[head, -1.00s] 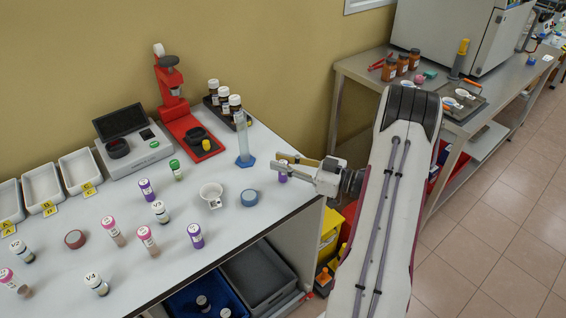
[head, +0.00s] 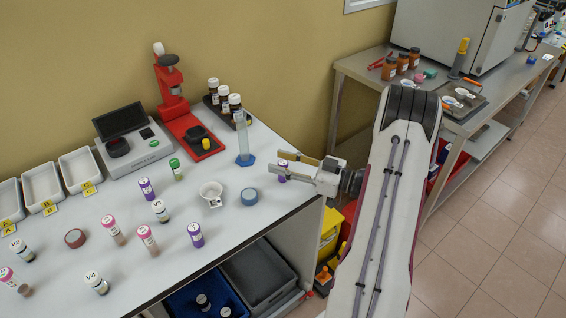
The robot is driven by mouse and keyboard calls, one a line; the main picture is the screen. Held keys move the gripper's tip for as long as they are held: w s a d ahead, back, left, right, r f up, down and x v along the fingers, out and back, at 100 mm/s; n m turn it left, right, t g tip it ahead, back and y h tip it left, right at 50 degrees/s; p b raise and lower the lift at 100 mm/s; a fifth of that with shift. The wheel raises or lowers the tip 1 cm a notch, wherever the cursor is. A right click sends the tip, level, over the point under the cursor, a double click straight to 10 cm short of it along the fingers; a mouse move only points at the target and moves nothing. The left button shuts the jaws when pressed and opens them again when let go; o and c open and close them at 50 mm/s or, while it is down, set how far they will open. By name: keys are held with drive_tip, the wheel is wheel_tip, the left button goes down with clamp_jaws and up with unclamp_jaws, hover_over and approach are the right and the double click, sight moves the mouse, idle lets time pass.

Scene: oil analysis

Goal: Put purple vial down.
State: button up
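A purple vial (head: 282,178) is by the right edge of the white bench top, right at my gripper (head: 276,160). It appears to stand upright on the bench, but the near finger covers its upper part. My gripper points left, low over the bench, with its two fingers apart. I cannot see whether a finger touches the vial. Two other purple-capped vials stand on the bench, one at the left middle (head: 147,188) and one near the front edge (head: 195,235).
A red press (head: 175,95) and a rack of dark bottles are behind. Several pink-, green- and white-capped vials stand further left.

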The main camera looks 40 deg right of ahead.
drive_tip(key=shift+s, duration=0.1)
drive_tip(key=shift+v, duration=0.9)
drive_tip(key=shift+a+r+v, duration=0.1)
drive_tip(key=shift+r+v, duration=0.05)
drive_tip(key=shift+v, duration=0.85)
drive_tip(key=shift+a+r+v, duration=0.1)
drive_tip(key=shift+r+v, duration=0.05)
drive_tip(key=shift+v, duration=0.8)
drive_tip(key=shift+a+r+v, duration=0.1)
drive_tip(key=shift+r+v, duration=0.05)
drive_tip(key=shift+v, duration=0.85)
drive_tip(key=shift+o, duration=0.6)
drive_tip(key=shift+s+d, duration=0.1)
